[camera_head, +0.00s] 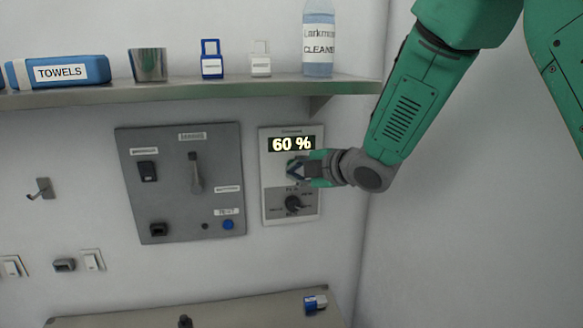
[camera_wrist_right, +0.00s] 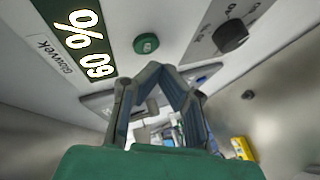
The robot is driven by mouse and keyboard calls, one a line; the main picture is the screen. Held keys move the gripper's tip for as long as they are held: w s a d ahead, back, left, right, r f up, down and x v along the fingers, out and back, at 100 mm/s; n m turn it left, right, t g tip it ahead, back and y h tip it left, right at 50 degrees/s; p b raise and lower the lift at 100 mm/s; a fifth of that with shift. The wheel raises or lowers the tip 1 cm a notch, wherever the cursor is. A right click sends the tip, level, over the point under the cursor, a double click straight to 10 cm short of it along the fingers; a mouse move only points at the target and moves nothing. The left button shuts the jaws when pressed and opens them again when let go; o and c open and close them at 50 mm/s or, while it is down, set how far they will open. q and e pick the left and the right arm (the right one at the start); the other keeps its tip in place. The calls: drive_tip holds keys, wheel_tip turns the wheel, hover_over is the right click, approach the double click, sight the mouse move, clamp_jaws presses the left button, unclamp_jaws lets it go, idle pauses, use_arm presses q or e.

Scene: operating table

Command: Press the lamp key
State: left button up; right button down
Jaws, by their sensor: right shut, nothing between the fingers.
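A pale wall panel (camera_head: 272,204) carries a lit display (camera_head: 292,144) reading 60 % and a black dial (camera_head: 293,203) below it. In the right wrist view the display (camera_wrist_right: 82,40) and dial (camera_wrist_right: 232,36) show with a round green key (camera_wrist_right: 146,43) between them. My right gripper (camera_head: 294,170) is shut and empty, in front of the panel just below the display. In the wrist view its fingertips (camera_wrist_right: 164,68) meet close to the green key, but I cannot tell whether they touch it. My left gripper is not in view.
A grey switch panel (camera_head: 177,205) with a lever is mounted left of the pale panel. A shelf (camera_head: 190,94) above holds towels (camera_head: 60,71), a metal cup (camera_head: 148,64) and a cleaner bottle (camera_head: 318,40). A table edge (camera_head: 240,305) lies below. The right wall is bare.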

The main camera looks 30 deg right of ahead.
drive_tip(key=shift+s+a+b, duration=0.2)
drive_tip(key=shift+s+a, duration=0.05)
drive_tip(key=shift+s, duration=0.65)
drive_tip(key=shift+s+a+b, duration=0.2)
drive_tip(key=shift+s+a, duration=0.05)
drive_tip(key=shift+s, duration=0.7)
drive_tip(key=shift+s+a+b, duration=0.2)
drive_tip(key=shift+s+a, duration=0.05)
drive_tip(key=shift+s, duration=0.65)
